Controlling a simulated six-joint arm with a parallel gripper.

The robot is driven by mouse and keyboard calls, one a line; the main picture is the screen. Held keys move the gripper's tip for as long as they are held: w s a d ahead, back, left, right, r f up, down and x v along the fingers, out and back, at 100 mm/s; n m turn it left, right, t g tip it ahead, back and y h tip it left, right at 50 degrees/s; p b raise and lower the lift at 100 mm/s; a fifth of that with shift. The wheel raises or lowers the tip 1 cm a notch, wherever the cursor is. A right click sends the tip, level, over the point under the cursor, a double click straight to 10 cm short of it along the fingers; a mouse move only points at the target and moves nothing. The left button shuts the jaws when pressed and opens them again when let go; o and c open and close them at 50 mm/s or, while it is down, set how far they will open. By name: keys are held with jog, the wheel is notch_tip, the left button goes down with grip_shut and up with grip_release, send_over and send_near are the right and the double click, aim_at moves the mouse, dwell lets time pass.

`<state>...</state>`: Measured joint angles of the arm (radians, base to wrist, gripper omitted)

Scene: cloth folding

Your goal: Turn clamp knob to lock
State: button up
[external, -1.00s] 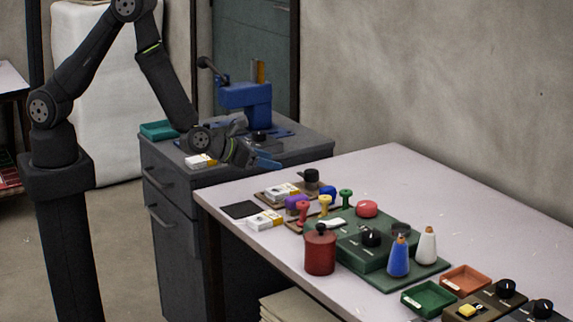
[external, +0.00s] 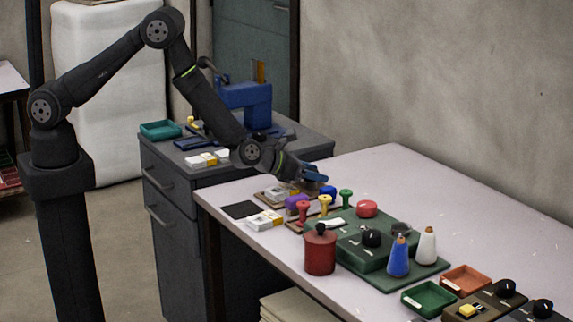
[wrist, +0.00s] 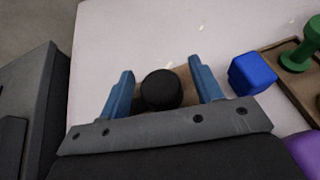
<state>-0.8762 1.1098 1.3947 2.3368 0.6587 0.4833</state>
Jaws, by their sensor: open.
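A round black knob (wrist: 161,90) on a brown board (wrist: 178,78) shows in the wrist view, between my two blue fingers. My gripper (wrist: 161,67) is open, with a finger on each side of the knob and a gap on both sides. In the external view my gripper (external: 316,175) is low over the back left part of the table and hides the knob.
A blue block (wrist: 253,73) stands right of my gripper, then a green stamp (wrist: 301,48); a purple thing (wrist: 306,152) is near. A red pot (external: 320,252) and a green base (external: 386,282) with bottles are further forward. The table (external: 420,185) is clear at the back right.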

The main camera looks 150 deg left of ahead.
jog(key=c, duration=1)
jog(key=shift+n+g, duration=0.5)
jog(key=shift+g, duration=0.1)
jog(key=n+g, duration=0.5)
jog(key=shift+g, duration=0.4)
jog(key=n+g+h, duration=0.4)
jog(key=n+g, duration=0.1)
jog(key=shift+s+n, duration=0.2)
jog(key=shift+n, duration=0.1)
jog(key=shift+g, duration=0.4)
jog(key=o, duration=1)
